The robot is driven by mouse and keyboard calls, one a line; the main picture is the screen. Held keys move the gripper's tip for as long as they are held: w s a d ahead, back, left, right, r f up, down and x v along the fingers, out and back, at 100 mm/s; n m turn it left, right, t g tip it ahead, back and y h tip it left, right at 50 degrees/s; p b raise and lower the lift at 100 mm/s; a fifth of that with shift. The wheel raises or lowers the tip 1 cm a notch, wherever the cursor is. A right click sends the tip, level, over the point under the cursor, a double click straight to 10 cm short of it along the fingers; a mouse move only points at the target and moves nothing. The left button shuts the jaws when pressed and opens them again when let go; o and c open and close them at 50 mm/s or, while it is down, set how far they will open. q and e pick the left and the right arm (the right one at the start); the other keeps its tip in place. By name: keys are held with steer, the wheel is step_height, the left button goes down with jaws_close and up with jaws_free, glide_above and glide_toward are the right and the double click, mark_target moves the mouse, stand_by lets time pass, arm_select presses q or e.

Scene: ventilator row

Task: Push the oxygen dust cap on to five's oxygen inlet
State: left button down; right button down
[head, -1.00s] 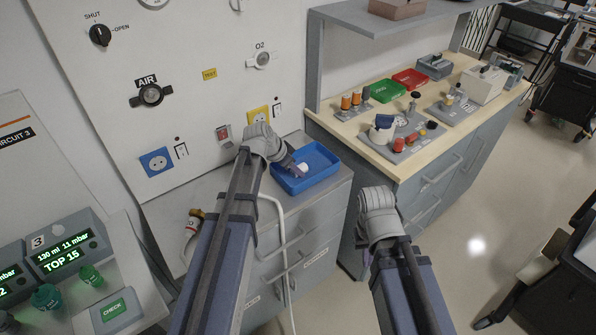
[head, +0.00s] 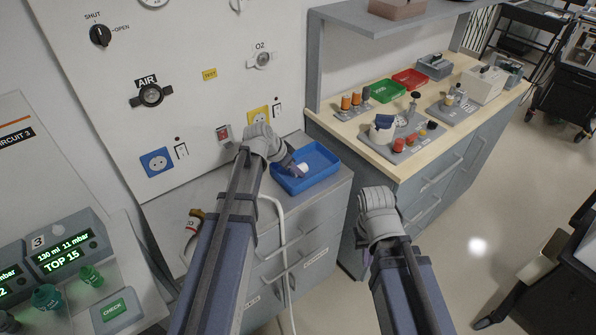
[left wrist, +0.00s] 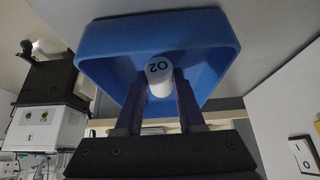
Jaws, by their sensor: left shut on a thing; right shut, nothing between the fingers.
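The oxygen dust cap (left wrist: 159,72) is a small white cylinder marked O2. It is between the two fingers of my left gripper (left wrist: 160,98) in the left wrist view, with the blue tray (left wrist: 225,45) behind it. In the head view the cap (head: 303,168) shows white at the tip of my left gripper (head: 296,168), over the blue tray (head: 322,181). I cannot tell whether the cap touches the tray floor. My right gripper (head: 364,258) is mostly hidden behind my own wrist, with only a purple part showing, away from the tray. I cannot make out five's oxygen inlet in either view.
The tray stands on a grey drawer cabinet (head: 322,230) beside a wall panel (head: 205,40) with AIR and O2 outlets. Ventilator 3 (head: 65,250) is at the lower left. A wooden-topped bench (head: 352,133) with small parts stands right. The floor at right is largely clear.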

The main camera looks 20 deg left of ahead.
mark_target(301, 166)
arm_select(q)
steer(key=shift+r+p, duration=1.5)
steer(key=shift+r, duration=0.1)
